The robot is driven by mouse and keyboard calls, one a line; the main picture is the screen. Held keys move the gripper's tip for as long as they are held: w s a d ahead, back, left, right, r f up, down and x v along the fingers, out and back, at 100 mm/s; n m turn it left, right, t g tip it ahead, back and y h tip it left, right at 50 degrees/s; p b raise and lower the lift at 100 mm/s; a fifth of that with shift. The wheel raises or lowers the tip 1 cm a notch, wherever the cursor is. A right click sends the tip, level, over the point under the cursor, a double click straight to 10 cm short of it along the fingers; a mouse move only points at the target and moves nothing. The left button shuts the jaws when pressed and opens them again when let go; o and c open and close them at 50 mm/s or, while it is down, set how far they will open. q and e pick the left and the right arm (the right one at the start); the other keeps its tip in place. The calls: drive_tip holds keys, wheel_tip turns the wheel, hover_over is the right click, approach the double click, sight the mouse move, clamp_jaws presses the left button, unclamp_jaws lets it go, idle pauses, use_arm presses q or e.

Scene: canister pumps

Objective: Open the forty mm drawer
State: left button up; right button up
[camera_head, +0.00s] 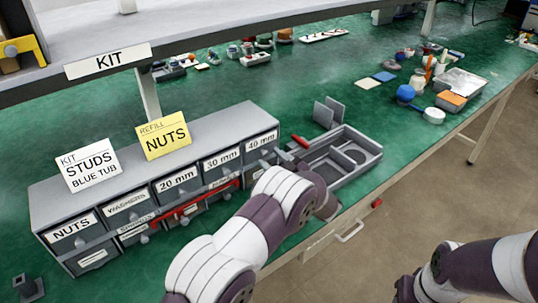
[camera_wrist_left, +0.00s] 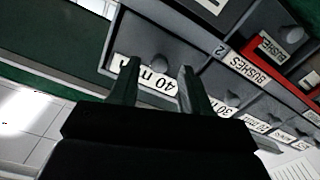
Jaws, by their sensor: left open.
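The grey drawer cabinet (camera_head: 190,140) stands on the green bench. Its 40 mm drawer (camera_head: 259,143) is at the right end of the upper row and looks shut. My left arm reaches across the right end of the cabinet, and my left gripper (camera_head: 284,156) is small and partly hidden at that drawer's front. In the left wrist view the open gripper (camera_wrist_left: 160,80) has its fingers on either side of the 40 mm label (camera_wrist_left: 165,80), which appears upside down. A grey knob shows between or just beyond the fingertips; contact cannot be told. My right gripper (camera_head: 405,289) is low at the right.
A grey compartment tray (camera_head: 368,150) stands right of the cabinet, close to my left arm. A red bar (camera_head: 208,190) crosses the lower drawers. STUDS (camera_head: 90,165) and NUTS (camera_head: 165,135) cards stand on the cabinet. A shelf overhangs at upper left. Loose parts lie farther back.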

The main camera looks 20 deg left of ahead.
use_arm(q)
drive_tip(key=shift+w+a, duration=0.35)
drive_tip(key=shift+a, duration=0.2)
drive_tip(key=shift+w+a, duration=0.35)
drive_tip(key=shift+w, duration=0.1)
drive_tip(key=shift+s, duration=0.1)
clamp_jaws()
drive_tip(key=v, duration=0.9)
drive_tip(key=shift+p, duration=0.3)
drive_tip(key=shift+s+d, duration=0.1)
drive_tip(key=shift+d, duration=0.05)
unclamp_jaws()
drive_tip(key=b+v, duration=0.1)
drive_tip(key=v, duration=1.1)
drive_tip(key=shift+s+d, duration=0.2)
drive_tip(key=shift+d, duration=0.05)
drive_tip(key=shift+f, duration=0.1)
